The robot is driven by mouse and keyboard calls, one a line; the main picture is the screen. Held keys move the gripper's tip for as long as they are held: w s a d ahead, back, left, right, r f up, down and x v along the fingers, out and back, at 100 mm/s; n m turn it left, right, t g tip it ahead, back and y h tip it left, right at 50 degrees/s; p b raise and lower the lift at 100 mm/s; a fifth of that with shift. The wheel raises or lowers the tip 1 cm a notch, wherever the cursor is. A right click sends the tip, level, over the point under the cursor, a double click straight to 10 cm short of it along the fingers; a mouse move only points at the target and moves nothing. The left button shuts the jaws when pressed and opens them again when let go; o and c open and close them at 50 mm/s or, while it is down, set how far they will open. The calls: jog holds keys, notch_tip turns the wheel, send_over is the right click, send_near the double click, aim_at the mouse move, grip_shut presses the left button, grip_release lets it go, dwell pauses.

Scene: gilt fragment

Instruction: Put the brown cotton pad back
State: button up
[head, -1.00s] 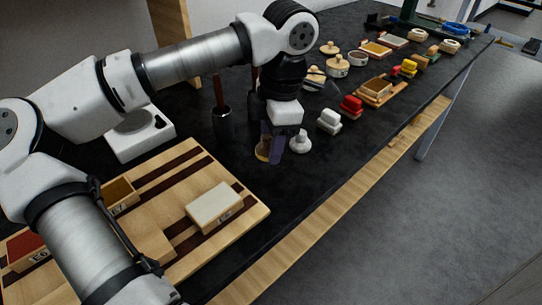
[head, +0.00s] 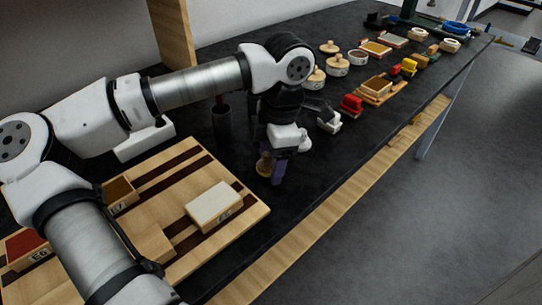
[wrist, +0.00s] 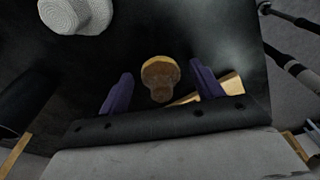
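The brown cotton pad (head: 263,167) stands on the black table beyond the striped board. It is a small rounded brown piece with a paler yellowish part. In the wrist view the brown pad (wrist: 160,78) shows between the two purple fingers. My gripper (head: 272,165) points down at the pad and partly covers it in the head view. In the wrist view my gripper (wrist: 162,88) is open, with a gap on each side of the pad. I cannot tell whether a finger touches it.
The striped wooden board (head: 250,210) holds a pale block (head: 212,205) and coloured boxes. A dark cup (head: 222,125) stands to the left. Stamps, jars and trays line the table behind. The table's right edge is near.

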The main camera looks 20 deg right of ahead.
notch_tip(320, 180, up, 12)
jog(key=d, duration=0.1)
jog(key=shift+d, duration=0.3)
dwell(0.3)
dwell(0.4)
